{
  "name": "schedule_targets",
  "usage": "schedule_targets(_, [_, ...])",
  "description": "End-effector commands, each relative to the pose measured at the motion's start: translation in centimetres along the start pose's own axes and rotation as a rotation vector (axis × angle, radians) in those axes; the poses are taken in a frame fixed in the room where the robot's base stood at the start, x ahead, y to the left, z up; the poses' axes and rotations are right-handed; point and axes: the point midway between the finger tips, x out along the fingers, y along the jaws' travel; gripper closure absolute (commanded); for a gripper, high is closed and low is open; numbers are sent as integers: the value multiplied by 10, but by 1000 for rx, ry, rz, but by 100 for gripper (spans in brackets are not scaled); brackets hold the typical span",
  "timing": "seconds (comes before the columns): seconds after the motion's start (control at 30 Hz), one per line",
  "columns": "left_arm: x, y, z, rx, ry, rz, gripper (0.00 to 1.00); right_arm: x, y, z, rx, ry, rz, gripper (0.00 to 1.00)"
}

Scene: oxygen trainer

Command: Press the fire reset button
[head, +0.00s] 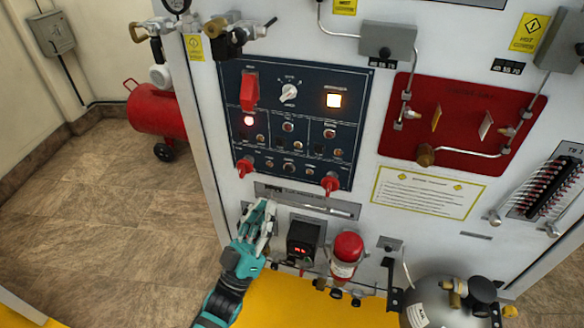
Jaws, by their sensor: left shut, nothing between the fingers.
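A dark blue control panel (312,75) is set in the white cabinet front. A round lamp (248,121) glows pink below a red switch cover (249,92). Several small round buttons sit lower on the panel. The labels are too small to read, so I cannot tell which is fire reset. My left gripper (264,211) is shut and empty, pointing up, just below the panel in the picture. My right gripper is not in view.
Two red levers (244,167) (330,184) stick out at the panel's lower edge. A small black box with a red display (303,239) and a red-topped cylinder (346,254) stand right of my gripper. A grey gas tank (440,303) is at lower right. Tiled floor lies open at left.

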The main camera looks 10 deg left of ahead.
Motion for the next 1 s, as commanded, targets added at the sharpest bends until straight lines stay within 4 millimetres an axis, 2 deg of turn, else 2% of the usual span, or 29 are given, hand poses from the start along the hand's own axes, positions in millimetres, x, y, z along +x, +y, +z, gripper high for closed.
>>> schedule_targets(0.47, [6,-5,6,2,1,0,100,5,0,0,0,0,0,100])
schedule_targets(1.0, [53,-40,41,1,0,1,100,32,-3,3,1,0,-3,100])
